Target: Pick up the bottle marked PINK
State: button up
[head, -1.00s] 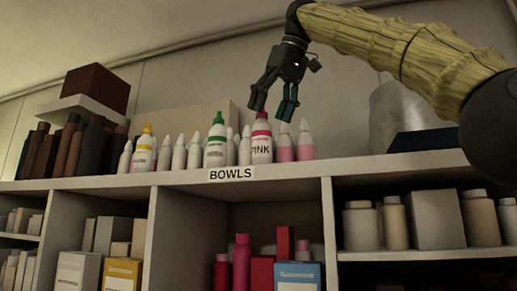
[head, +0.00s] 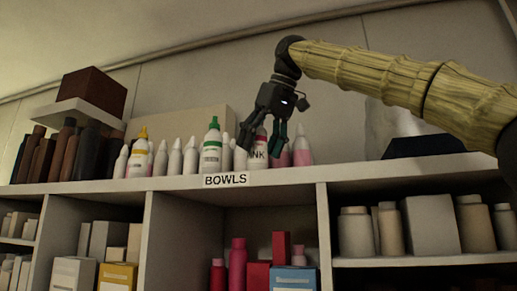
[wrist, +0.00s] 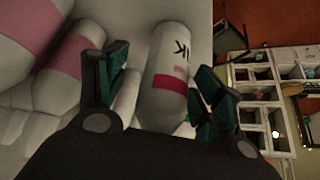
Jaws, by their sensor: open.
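In the wrist view the bottle (wrist: 168,80) lies between the two open dark-green fingertips (wrist: 160,85), with a gap at least on the left side. I cannot tell whether the right finger touches it.
A green-capped bottle (head: 212,150) and plain white bottles stand close on the left. A pink-and-white bottle (head: 302,150) stands close on the right. The BOWLS label (head: 226,180) is on the shelf edge. A dark box (head: 437,147) sits farther right.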

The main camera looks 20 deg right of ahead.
jog(key=shift+s+a, duration=0.15)
jog(key=shift+a, duration=0.1)
jog(key=shift+s+r, duration=0.1)
jog(key=shift+c, duration=0.7)
jog(key=shift+d, duration=0.15)
jog(key=c, duration=1)
jog(key=shift+c, duration=0.2)
jog(key=shift+r, duration=0.1)
